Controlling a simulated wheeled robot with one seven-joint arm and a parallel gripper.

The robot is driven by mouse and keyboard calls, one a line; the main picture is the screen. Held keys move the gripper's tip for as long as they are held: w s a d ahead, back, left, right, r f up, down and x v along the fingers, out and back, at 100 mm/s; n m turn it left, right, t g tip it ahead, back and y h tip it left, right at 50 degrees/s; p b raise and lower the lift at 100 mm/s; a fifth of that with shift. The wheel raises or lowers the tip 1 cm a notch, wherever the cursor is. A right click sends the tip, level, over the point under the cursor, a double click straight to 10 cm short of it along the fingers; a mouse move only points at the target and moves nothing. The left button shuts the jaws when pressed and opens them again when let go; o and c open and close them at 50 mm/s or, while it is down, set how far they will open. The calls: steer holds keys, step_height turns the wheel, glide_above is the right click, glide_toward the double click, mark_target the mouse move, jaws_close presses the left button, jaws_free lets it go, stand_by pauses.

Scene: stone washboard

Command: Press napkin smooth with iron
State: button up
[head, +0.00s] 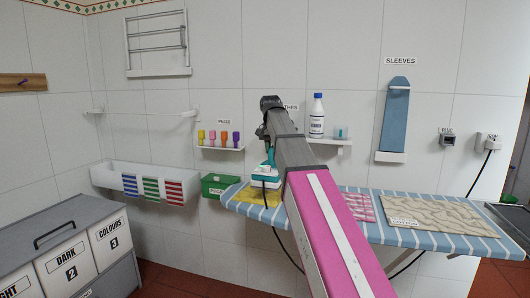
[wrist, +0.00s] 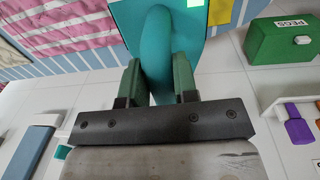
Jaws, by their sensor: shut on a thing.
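The teal iron (head: 263,181) is at the left end of the blue striped ironing board (head: 385,234), over a yellow cloth (head: 244,195). Whether its sole touches the cloth is not clear. My gripper (wrist: 160,78) is shut on the iron's teal handle (wrist: 157,45), with one green finger on each side. In the head view, my arm hides most of the gripper and the middle of the board. A pink patterned cloth (head: 359,207) lies right of my arm, and a beige wavy-patterned cloth (head: 440,216) lies farther right. I cannot tell which cloth is the napkin.
A green peg box (head: 214,187) stands left of the board, below the peg shelf (head: 220,147). A shelf with a white bottle (head: 317,118) is behind the board. A dark cord hangs from the wall socket (head: 492,143) at right. Grey laundry bins (head: 70,240) stand front left.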

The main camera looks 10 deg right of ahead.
steer(key=shift+s+d+r, duration=0.1)
steer(key=shift+s+d, duration=0.15)
steer(key=shift+d, duration=0.25)
steer(key=shift+f, duration=3.35)
steer(key=shift+r, duration=0.15)
stand_by(0.4)
